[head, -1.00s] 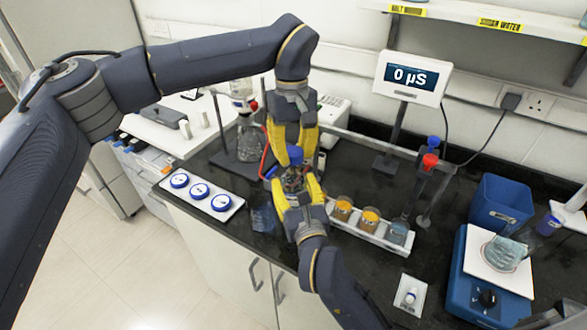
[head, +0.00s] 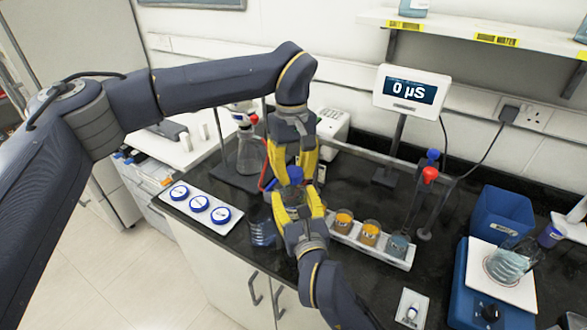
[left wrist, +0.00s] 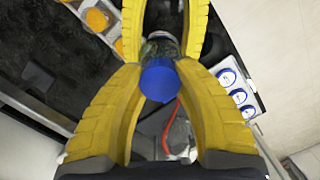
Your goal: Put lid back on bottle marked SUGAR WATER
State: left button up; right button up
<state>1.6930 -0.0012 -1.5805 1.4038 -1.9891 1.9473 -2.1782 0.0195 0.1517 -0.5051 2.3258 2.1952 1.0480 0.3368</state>
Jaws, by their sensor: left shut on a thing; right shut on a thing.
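A blue lid (left wrist: 158,82) is between the yellow fingers of my left gripper (left wrist: 158,78) in the left wrist view; it also shows in the head view (head: 294,173). My left gripper comes down from above and is shut on it. A clear bottle (left wrist: 160,46) stands directly beneath the lid, between the yellow fingers of my right gripper (head: 293,196), which reaches in from the front and is shut on it. Lid and bottle line up closely; I cannot tell whether the lid is seated. The bottle's own marking is hidden.
A white tray with several beakers (head: 369,234) stands right of the grippers. Three blue-topped round items (head: 199,203) lie on a white tray at left. A glass vessel (head: 262,230) is near the bench edge.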

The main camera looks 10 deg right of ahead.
pick_arm(q)
jog(key=shift+f, duration=0.5)
dwell(0.7)
jog(key=m, duration=0.4)
jog(key=shift+m, duration=0.3)
jog(key=m, duration=0.5)
jog(key=shift+y, duration=0.4)
